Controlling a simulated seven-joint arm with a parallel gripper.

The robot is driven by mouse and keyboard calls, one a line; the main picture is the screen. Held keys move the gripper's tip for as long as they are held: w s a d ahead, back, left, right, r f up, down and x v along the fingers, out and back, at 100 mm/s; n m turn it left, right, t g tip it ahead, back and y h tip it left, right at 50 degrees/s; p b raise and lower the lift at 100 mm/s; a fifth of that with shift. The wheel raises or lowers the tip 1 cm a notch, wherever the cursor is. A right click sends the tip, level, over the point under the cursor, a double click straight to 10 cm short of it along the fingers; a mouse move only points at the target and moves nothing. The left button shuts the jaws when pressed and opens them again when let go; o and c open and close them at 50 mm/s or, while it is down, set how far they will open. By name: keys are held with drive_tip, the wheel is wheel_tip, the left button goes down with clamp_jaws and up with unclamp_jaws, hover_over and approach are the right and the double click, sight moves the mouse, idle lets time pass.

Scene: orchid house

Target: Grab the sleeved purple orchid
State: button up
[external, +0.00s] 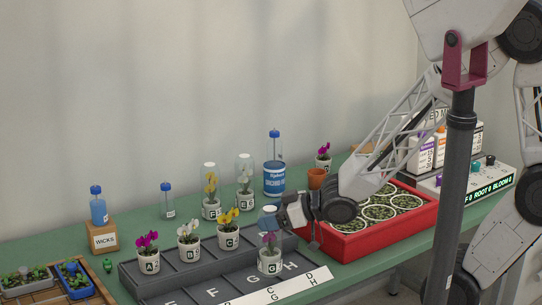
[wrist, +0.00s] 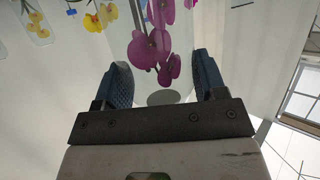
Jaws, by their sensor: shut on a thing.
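In the wrist view the purple blooms (wrist: 152,48) hang between the two blue fingers of my gripper (wrist: 163,82). I cannot tell whether the pot touches the tray.
Unsleeved pots with purple (external: 149,264), white (external: 188,256) and yellow (external: 228,240) flowers stand in the back row. A red crate (external: 362,241) of plants is right.

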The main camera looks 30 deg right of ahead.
drive_tip(key=s+d+r, duration=0.1)
drive_tip(key=s+d, duration=0.4)
drive_tip(key=s, duration=0.4)
drive_tip(key=shift+s+d, duration=0.15)
drive_tip(key=shift+d, duration=0.1)
drive_tip(key=shift+s, duration=0.15)
